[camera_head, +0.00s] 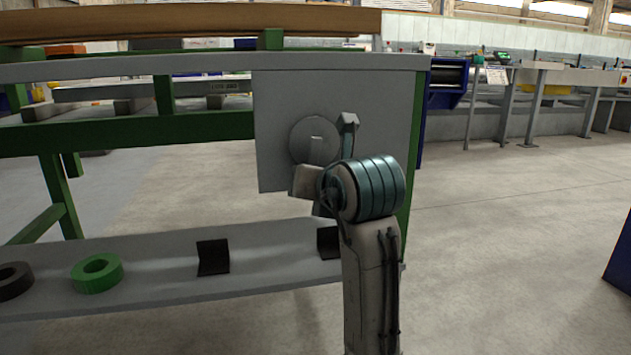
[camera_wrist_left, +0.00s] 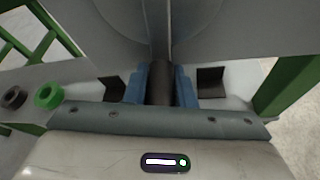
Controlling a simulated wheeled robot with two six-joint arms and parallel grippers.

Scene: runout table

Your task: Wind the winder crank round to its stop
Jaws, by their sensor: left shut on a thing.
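The winder's round grey disc (camera_head: 305,136) sits on a grey panel (camera_head: 277,95) at the end of the runout table. A short grey crank arm (camera_head: 316,146) shows on the disc. In the left wrist view the dark crank handle (camera_wrist_left: 160,82) stands between the two blue fingers of my left gripper (camera_wrist_left: 160,90), which is shut on it. The disc (camera_wrist_left: 120,20) fills the top of that view. In the head view my left wrist hides the handle and the fingertips. My right gripper is not in view.
Below the panel runs a grey shelf (camera_head: 160,272) with a green ring (camera_head: 98,273), a dark ring (camera_head: 14,281) and black brackets (camera_head: 213,257). A green leg (camera_head: 413,150) stands right of the panel. The floor to the right is open.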

